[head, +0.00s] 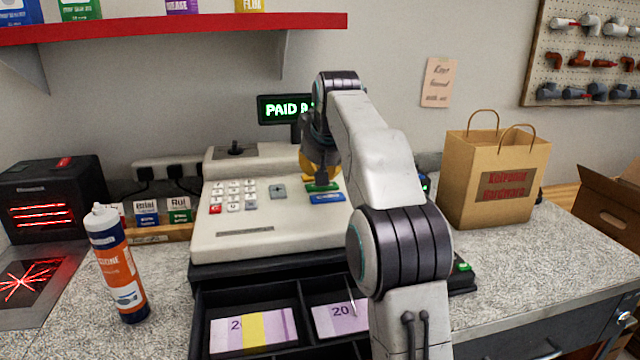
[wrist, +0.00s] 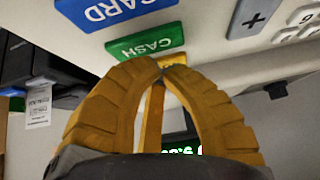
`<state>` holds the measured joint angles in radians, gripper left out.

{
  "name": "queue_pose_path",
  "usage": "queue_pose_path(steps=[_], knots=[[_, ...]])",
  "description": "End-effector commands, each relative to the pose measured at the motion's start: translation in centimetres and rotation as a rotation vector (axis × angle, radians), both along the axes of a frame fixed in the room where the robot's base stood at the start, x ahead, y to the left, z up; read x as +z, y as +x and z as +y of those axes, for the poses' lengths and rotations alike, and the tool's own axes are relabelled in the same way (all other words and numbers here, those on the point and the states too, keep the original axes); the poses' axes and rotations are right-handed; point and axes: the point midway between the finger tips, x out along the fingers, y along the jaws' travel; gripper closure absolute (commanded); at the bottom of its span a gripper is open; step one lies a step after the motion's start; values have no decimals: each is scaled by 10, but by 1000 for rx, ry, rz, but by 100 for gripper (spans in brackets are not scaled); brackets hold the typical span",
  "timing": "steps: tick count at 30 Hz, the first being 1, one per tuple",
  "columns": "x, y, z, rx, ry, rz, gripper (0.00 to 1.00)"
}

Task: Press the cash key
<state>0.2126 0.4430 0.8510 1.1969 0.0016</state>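The green cash key (head: 322,187) is on the sloped top of the white cash register (head: 235,235). The blue card key (head: 327,198) sits just in front of it. In the wrist view the cash key (wrist: 146,43) reads "CASH" beside the card key (wrist: 120,10). My gripper (wrist: 165,67) is shut and empty, its yellow fingertips meeting at the cash key's edge. I cannot tell whether they touch it. In the head view my gripper (head: 322,178) is directly over the key, partly hidden by my arm. The cash drawer (head: 298,312) is open and holds banknotes.
A green-lit display (head: 284,109) reads "PAID", the rest hidden by my arm. A sealant tube (head: 117,262) and a scanner with red lights (head: 52,195) are at left. A paper bag (head: 495,180) stands at right. A red shelf (head: 180,28) hangs above.

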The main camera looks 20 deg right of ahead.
Motion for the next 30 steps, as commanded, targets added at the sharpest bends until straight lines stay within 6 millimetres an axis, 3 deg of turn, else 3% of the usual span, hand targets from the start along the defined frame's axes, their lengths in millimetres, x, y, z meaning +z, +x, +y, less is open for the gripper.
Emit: queue_pose_path(steps=[8, 30], knots=[[6, 0, 0, 0, 0, 0, 100], [60, 0, 0, 0, 0, 0, 100]])
